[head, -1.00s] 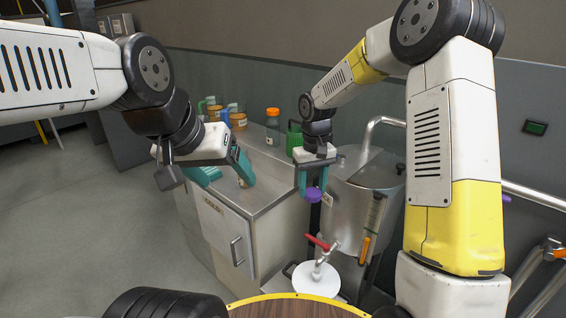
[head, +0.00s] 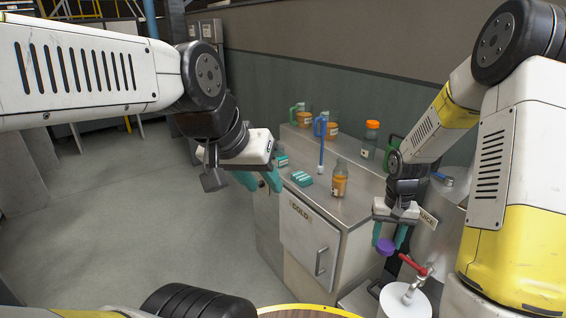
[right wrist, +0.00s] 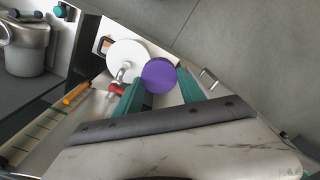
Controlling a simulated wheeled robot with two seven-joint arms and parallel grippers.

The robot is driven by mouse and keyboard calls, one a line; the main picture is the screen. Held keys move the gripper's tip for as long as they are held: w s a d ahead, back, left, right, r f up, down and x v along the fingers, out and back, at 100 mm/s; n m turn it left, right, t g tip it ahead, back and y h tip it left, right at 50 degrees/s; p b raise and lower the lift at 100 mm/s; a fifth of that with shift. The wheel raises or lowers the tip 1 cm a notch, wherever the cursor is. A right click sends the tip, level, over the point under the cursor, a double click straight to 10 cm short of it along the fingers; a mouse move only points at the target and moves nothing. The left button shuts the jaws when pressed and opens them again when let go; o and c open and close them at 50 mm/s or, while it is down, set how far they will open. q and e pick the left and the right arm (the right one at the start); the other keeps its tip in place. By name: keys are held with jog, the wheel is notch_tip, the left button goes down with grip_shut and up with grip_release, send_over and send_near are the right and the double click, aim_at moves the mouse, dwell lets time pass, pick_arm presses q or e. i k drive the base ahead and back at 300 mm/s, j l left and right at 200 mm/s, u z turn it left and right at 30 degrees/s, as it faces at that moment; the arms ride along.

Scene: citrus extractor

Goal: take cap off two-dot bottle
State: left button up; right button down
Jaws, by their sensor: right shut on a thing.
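My right gripper (head: 385,235) is shut on a round purple cap (head: 386,246) at the right of the head view. The cap also shows between the teal fingers in the right wrist view (right wrist: 159,75). No bottle is visible under it. My left gripper (head: 259,182) is open and empty, left of the counter's items. A small uncapped-looking bottle with orange contents (head: 340,182) stands upright on the counter, apart from both grippers. An orange-capped clear bottle (head: 371,138) stands farther back. I cannot make out dots on either bottle.
A steel vessel with a red-handled tap (head: 412,265) is at the right, above a white disc (head: 405,300). Open floor lies left.

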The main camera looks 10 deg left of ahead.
aim_at(341, 173)
jog(key=i+j+u, duration=0.3)
jog(key=i+j, duration=0.45)
jog(key=i+l+u, duration=0.1)
jog(key=i, duration=0.2)
jog(key=i+l, duration=0.2)
jog(key=i+u, duration=0.05)
jog(key=i, duration=0.05)
